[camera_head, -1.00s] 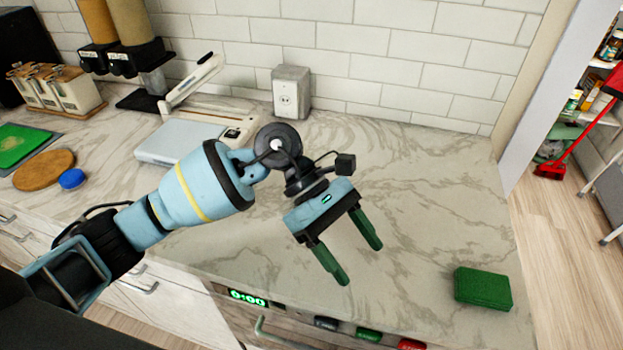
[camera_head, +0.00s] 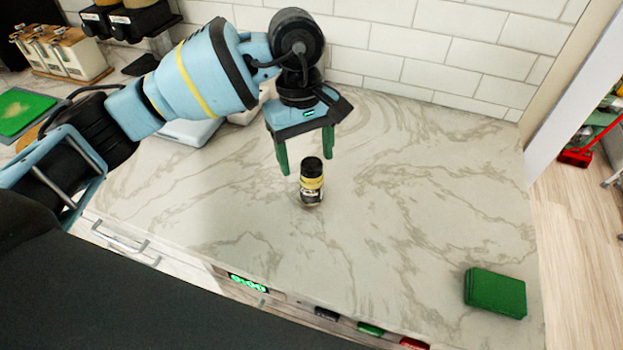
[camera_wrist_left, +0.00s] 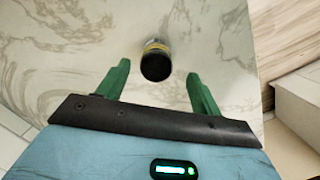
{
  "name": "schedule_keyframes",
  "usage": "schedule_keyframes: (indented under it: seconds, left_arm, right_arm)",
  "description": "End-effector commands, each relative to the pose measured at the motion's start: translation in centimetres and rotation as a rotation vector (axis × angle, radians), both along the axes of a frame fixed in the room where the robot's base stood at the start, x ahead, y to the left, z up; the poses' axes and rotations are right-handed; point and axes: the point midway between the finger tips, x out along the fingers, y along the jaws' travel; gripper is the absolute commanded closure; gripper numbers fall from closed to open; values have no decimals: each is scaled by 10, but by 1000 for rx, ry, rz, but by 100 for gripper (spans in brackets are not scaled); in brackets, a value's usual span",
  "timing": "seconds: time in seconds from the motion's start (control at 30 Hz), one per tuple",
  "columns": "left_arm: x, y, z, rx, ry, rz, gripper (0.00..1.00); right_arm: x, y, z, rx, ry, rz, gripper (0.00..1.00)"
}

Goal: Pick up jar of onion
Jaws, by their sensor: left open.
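A small jar (camera_head: 312,190) with a black lid and a yellow and dark label stands upright on the marble counter, near its middle. I cannot read whether it is onion. My left gripper (camera_head: 307,163) is open, its green fingers pointing down just above and behind the jar in the head view. In the left wrist view the jar (camera_wrist_left: 156,62) shows lid first, between and slightly beyond the open fingertips (camera_wrist_left: 158,76). Nothing is in the fingers. My right gripper is not in view.
A green sponge-like block (camera_head: 495,293) lies at the counter's right front. A white scale-like device (camera_head: 190,132) is partly hidden behind my left arm. Wooden-lidded canisters (camera_head: 65,50) stand at the back left. The marble around the jar is clear.

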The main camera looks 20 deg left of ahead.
Motion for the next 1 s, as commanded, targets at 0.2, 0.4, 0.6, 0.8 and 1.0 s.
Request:
schedule_keyframes:
  seconds: [0.2, 0.4, 0.6, 0.8, 1.0]
  left_arm:
    - [-1, -3, -6, -2, 1, -1, 34]
    - [-3, -10, -31, -1, -1, 1, 34]
    - [-4, -12, -50, -2, -2, 0, 34]
    - [-4, -12, -52, -3, -1, 0, 34]
    - [-4, -12, -52, -3, -1, 0, 55]
  right_arm:
    - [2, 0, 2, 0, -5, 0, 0]
    - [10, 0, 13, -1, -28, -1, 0]
    - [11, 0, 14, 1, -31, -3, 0]
    - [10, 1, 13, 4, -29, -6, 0]
    - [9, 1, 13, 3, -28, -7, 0]
